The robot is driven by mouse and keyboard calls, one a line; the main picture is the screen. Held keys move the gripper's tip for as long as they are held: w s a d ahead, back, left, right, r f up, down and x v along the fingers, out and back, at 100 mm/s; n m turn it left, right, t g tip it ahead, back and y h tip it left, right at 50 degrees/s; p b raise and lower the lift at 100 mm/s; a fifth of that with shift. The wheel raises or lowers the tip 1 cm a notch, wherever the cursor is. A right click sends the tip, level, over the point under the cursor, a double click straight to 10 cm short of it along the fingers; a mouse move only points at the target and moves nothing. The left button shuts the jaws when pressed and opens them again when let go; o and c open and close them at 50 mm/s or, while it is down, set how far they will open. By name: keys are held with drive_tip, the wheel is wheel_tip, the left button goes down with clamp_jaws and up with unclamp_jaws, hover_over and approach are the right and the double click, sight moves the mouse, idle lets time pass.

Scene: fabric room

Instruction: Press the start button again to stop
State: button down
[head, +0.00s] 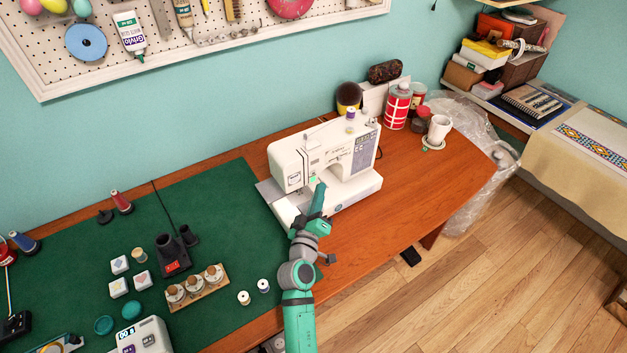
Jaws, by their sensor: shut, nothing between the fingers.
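The white sewing machine (352,185) stands upright on the wooden table, at the edge of the green mat. A small light-green spot (312,180) shows low on its front, left of the middle; it looks like the start button, but it is too small to be sure. My gripper (319,188) is shut and empty. Its tip is right beside this spot in the picture, in front of the machine. I cannot tell whether it touches the button. My arm hides part of the machine's base.
The green mat (225,225) lies left of the machine. It holds a wooden spool holder (198,289), two small white spools and several blocks. A red-and-white can (397,107) and a white mug (438,130) stand behind right. The wooden table (425,190) is clear right of the machine.

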drive_tip(key=s+d, duration=0.1)
drive_tip(key=s, duration=0.1)
drive_tip(key=s+d, duration=0.2)
drive_tip(key=shift+s, duration=0.2)
idle(0.8)
